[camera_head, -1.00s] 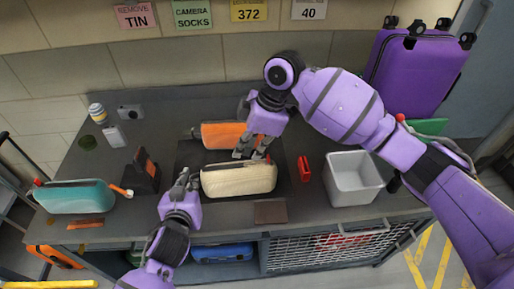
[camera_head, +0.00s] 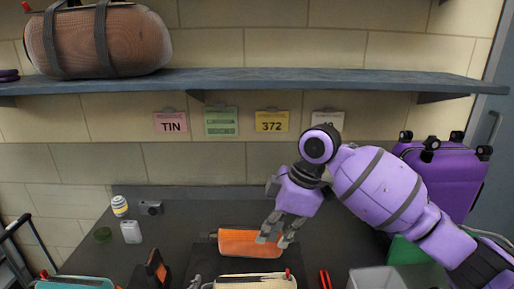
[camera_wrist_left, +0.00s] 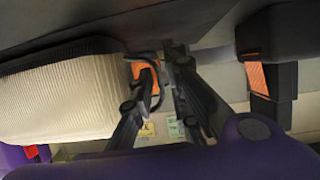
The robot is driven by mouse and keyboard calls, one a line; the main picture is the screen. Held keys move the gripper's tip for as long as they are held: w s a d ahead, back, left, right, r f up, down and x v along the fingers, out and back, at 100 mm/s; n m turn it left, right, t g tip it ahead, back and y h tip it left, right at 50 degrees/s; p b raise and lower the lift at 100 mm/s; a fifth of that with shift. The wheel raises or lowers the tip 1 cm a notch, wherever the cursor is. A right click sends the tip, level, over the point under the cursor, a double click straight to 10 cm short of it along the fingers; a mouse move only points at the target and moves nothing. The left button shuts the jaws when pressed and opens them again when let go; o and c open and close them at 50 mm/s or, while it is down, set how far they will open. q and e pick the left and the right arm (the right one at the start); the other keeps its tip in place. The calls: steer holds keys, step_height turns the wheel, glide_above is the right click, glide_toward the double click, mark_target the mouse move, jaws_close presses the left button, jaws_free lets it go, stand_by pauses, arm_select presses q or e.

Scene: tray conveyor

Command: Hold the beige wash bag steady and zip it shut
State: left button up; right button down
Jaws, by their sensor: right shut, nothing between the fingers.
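The beige wash bag (camera_head: 240,284) shows only its top at the bottom edge of the head view, with a dark line along it. A small red piece (camera_head: 288,273) stands at its right end. In the left wrist view the ribbed bag (camera_wrist_left: 60,95) fills the left side. My right gripper (camera_head: 275,242) is shut and empty, behind and above the bag, in front of the orange pouch's right part. My left gripper (camera_wrist_left: 165,85) is at the bag's end beside a dark loop; whether it grips the loop is unclear. It barely shows in the head view (camera_head: 195,283).
The orange pouch (camera_head: 245,245) lies behind the beige bag. A grey bin (camera_head: 378,279), a red item (camera_head: 325,279) and a purple suitcase (camera_head: 445,180) are to the right. A dark stand (camera_head: 156,270) and teal bag (camera_head: 72,284) are left. A shelf (camera_head: 270,83) spans above.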

arm_select(q)
steer(key=shift+o, duration=1.3)
steer(key=shift+s, duration=0.1)
